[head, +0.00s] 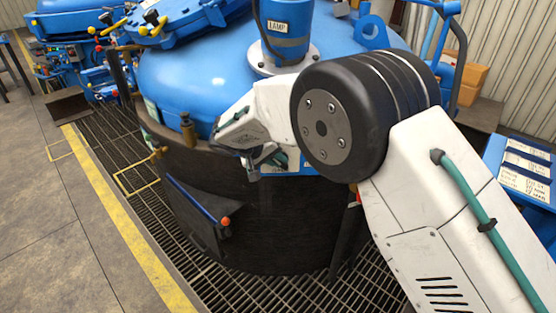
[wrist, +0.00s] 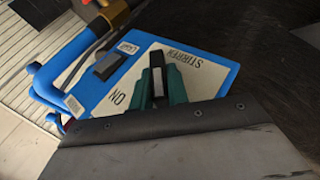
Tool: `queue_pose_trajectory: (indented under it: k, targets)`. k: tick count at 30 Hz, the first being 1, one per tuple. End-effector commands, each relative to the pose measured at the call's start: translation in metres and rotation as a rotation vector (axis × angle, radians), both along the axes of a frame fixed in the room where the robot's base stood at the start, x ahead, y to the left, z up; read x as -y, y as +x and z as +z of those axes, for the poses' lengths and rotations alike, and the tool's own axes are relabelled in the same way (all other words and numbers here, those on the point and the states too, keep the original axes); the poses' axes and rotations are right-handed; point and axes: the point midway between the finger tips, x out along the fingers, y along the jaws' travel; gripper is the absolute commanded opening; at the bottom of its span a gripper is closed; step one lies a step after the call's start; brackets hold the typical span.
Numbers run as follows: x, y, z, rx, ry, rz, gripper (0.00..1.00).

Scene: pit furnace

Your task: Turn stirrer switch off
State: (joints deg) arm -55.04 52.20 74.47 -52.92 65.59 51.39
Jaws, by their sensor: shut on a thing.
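The stirrer switch is a small dark lever (wrist: 157,58) on a blue-edged white panel (wrist: 205,50) marked STIRRER and ON in the wrist view. My gripper (wrist: 157,82) has green fingers on either side of the lever and is shut on it. The ON label sits to the left of the fingers. The foot of the lever and any OFF label are hidden by the gripper. In the head view my gripper (head: 250,168) is at the front of the dark furnace body, and the arm covers most of the panel (head: 310,165).
A second dark switch (wrist: 108,64) sits on the same panel, left of the stirrer lever. A blue pipe (wrist: 50,75) runs beside it. Open floor (head: 50,220) lies left.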

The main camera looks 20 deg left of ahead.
Motion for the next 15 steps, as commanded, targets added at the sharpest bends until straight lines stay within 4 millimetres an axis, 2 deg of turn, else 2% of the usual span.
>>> queue_pose_trajectory:
  k: [15]
  targets:
    - [-0.0015, -0.0011, -0.0008, 0.027, -0.064, 0.001, 0.0]
